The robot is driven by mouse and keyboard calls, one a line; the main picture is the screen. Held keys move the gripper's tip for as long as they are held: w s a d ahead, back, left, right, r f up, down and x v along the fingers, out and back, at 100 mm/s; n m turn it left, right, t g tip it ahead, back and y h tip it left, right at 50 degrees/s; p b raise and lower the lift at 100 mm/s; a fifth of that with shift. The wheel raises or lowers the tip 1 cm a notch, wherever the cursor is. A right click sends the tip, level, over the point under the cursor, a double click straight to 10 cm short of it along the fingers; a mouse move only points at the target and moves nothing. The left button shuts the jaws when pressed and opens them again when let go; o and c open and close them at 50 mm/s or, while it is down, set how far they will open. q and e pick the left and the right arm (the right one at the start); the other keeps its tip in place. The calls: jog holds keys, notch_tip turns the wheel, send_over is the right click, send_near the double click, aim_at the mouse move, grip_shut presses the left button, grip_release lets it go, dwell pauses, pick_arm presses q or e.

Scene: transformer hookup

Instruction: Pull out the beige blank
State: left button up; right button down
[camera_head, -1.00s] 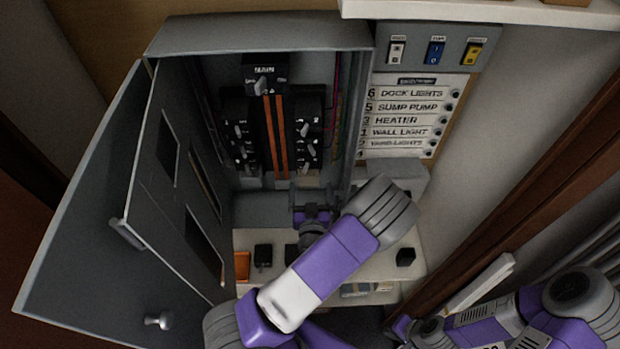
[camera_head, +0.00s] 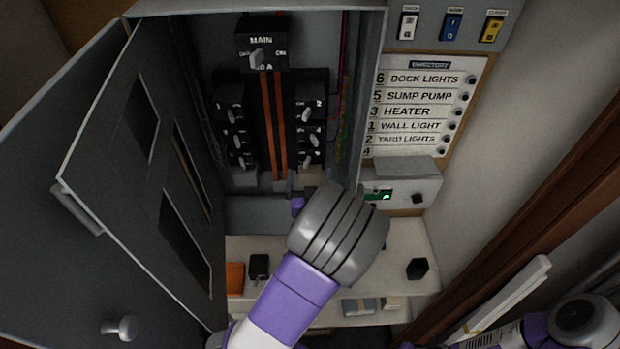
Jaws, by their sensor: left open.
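The open grey breaker panel (camera_head: 285,213) shows two columns of black breakers below the MAIN switch (camera_head: 262,50). A small beige piece that looks like the blank (camera_head: 312,175) sits at the foot of the right column, partly covered from below. My left arm reaches up from the bottom, and its left gripper (camera_head: 312,193) is just below that piece, mostly hidden behind my grey wrist. I cannot see whether the fingers touch the blank. The gripper is open. My right arm shows at the lower right, but its gripper is out of view.
The panel door (camera_head: 130,170) stands open on the left. Below the panel, a pale shelf (camera_head: 395,245) carries an orange block (camera_head: 235,278), a black breaker (camera_head: 259,266) and a black cube (camera_head: 417,268). A grey box with a green display (camera_head: 400,190) and the directory (camera_head: 415,115) are at right.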

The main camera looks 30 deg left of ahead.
pick_arm(q)
jog(key=shift+x, duration=0.9)
jog(key=shift+w+a, duration=0.25)
jog(key=shift+w, duration=0.25)
jog(key=c, duration=1.2)
jog(key=shift+s, duration=0.1)
jog(key=shift+c, duration=0.2)
jog(key=shift+s+d, duration=0.15)
jog(key=shift+s+d, duration=0.25)
jog(key=shift+s, duration=0.15)
jog(key=shift+v, duration=1)
